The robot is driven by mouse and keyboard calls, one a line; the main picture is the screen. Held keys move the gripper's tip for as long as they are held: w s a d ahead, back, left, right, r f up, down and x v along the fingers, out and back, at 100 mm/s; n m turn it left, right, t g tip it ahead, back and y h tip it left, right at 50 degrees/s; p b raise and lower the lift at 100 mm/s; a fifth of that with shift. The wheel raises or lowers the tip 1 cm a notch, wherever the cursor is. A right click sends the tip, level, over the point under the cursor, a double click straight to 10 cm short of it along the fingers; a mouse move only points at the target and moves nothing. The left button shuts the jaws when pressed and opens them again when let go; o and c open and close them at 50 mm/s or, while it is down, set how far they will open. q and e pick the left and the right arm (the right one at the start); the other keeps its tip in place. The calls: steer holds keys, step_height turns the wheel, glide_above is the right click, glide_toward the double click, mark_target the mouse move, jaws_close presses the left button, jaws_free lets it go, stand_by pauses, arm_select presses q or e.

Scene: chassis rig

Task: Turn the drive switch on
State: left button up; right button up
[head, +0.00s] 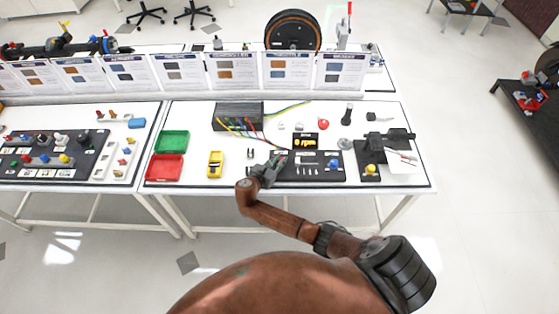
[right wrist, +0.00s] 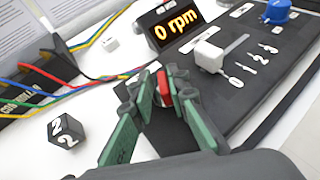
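A black control panel (head: 318,172) lies on the right-hand table in the head view. A small red switch part (right wrist: 163,86) shows beside the panel's display in the right wrist view. My right gripper (right wrist: 163,82) has its two green fingers on either side of this red part, with a narrow gap between the tips. I cannot tell if the tips touch it. In the head view the right gripper (head: 272,166) is at the panel's left end and hides the switch. The display (right wrist: 173,27) reads 0 rpm. My left gripper is not in view.
A white slider knob (right wrist: 208,56) with number marks and a blue knob (right wrist: 277,11) are on the panel. A controller box (head: 238,115) with coloured wires stands behind.

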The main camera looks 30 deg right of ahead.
steer(key=shift+o, duration=0.9)
steer(key=shift+d, duration=0.1)
steer(key=shift+s, duration=0.1)
steer(key=v, duration=1.2)
steer(key=shift+f, duration=0.1)
